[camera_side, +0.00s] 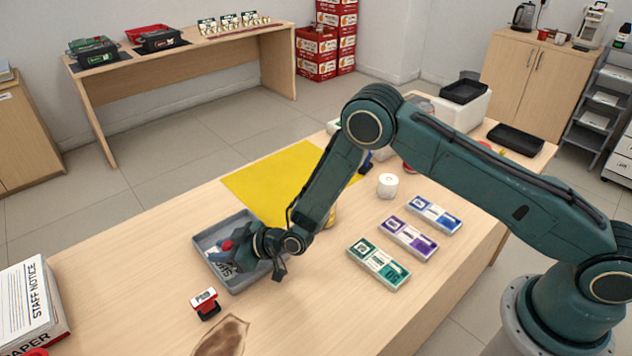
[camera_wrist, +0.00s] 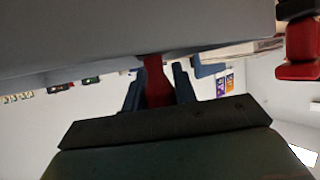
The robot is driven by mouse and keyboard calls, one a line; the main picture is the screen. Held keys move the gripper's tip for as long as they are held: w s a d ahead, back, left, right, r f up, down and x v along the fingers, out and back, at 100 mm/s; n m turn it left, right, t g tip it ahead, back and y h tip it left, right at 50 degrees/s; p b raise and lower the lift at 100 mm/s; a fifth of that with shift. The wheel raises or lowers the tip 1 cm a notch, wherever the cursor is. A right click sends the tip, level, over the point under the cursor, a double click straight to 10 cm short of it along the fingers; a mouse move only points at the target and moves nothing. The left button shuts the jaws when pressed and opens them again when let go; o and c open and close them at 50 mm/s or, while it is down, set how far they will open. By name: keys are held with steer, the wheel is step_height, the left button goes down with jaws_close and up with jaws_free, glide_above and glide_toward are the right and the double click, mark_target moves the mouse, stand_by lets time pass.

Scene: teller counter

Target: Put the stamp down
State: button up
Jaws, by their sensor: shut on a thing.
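My gripper (camera_side: 236,251) is low at the grey tray (camera_side: 204,239), reaching in from the right. It is shut on a red-handled stamp (camera_side: 227,245), whose red handle also shows between the fingers in the wrist view (camera_wrist: 155,82). The underside of the stamp is hidden, so I cannot tell whether it touches the tray floor. The grey tray fills the top of the wrist view (camera_wrist: 120,30). A second stamp (camera_side: 206,305), red and black with a white label, stands on the counter in front of the tray. It is at the right edge of the wrist view (camera_wrist: 302,50).
A yellow mat (camera_side: 275,180) lies behind the tray. Green (camera_side: 378,263), purple (camera_side: 408,238) and blue (camera_side: 434,215) labelled boxes and a white roll (camera_side: 388,186) are to the right. A brown stain (camera_side: 222,337) and a paper stack (camera_side: 30,305) are in front and left.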

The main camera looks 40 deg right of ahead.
steer(key=o, duration=1)
steer(key=shift+c, duration=0.2)
steer(key=shift+r, duration=0.15)
steer(key=shift+s+d+r, duration=0.1)
steer(key=shift+s+d, duration=0.05)
steer(key=shift+s, duration=0.05)
steer(key=shift+v, duration=5.7)
